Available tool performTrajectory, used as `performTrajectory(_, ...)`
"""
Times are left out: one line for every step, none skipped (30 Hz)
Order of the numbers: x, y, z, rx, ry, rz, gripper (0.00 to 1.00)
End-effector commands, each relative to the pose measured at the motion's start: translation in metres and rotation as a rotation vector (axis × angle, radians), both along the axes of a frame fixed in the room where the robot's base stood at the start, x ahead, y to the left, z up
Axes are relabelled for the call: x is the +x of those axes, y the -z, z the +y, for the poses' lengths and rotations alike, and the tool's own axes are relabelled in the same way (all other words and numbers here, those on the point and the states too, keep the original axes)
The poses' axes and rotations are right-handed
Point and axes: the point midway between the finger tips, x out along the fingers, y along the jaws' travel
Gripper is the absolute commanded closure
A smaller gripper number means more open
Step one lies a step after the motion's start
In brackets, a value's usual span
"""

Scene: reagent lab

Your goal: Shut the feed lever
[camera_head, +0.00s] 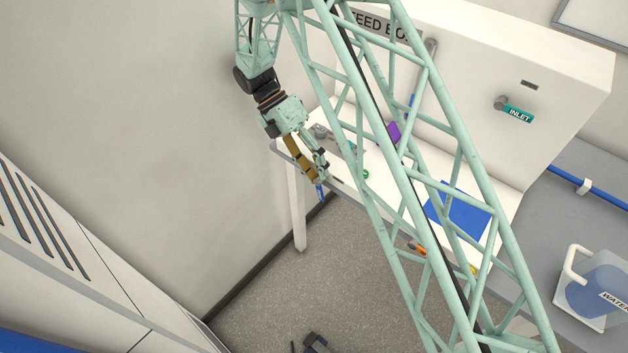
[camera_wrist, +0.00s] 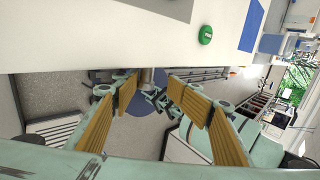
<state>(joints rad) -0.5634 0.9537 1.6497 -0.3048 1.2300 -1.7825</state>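The white feed box (camera_head: 545,60) stands at the back of the white bench in the head view, its sign partly behind my arm. A grey bar (camera_head: 428,55) with blue near its lower end shows on its front between my arm struts; I cannot tell for sure that this is the feed lever. A grey knob with a teal INLET tag (camera_head: 517,114) is farther right. My gripper (camera_head: 320,176) is at the bench's left front edge, away from both. In the wrist view my gripper (camera_wrist: 155,92) has its tan-padded fingers apart, nothing visibly between them. A small blue piece (camera_head: 320,192) shows by the fingertips, unclear.
A green button (camera_wrist: 205,35) and a blue mat (camera_head: 458,215) are on the bench top. A purple item (camera_head: 393,131) is near the box. A water jug (camera_head: 597,285) stands on the grey counter at right. The floor before the bench is mostly open.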

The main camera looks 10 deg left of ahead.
Motion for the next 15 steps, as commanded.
performTrajectory(-0.0047,-0.0091,-0.0047,-0.012,0.004,0.012,0.67)
performTrajectory(-0.0044,-0.0104,-0.0038,-0.012,0.002,0.012,0.63)
performTrajectory(-0.0039,-0.0118,-0.0027,-0.011,0.001,0.011,0.62)
performTrajectory(-0.0036,-0.0127,-0.0021,-0.010,0.001,0.010,0.63)
performTrajectory(-0.0034,-0.0134,-0.0014,-0.009,0.000,0.010,0.65)
performTrajectory(-0.0032,-0.0142,-0.0007,-0.009,0.000,0.010,0.67)
performTrajectory(-0.0031,-0.0146,-0.0001,-0.008,0.000,0.009,0.68)
performTrajectory(-0.0031,-0.0149,0.0001,-0.008,0.000,0.009,0.69)
performTrajectory(-0.0030,-0.0150,0.0004,-0.008,0.000,0.008,0.70)
performTrajectory(-0.0031,-0.0150,0.0005,-0.008,0.000,0.008,0.70)
performTrajectory(-0.0031,-0.0148,0.0006,-0.008,-0.001,0.010,0.71)
performTrajectory(-0.0033,-0.0145,0.0006,-0.008,-0.001,0.010,0.73)
performTrajectory(-0.0035,-0.0142,0.0005,-0.008,-0.001,0.010,0.75)
performTrajectory(-0.0038,-0.0138,0.0004,-0.009,-0.001,0.010,0.76)
performTrajectory(-0.0041,-0.0134,0.0003,-0.009,0.000,0.011,0.77)
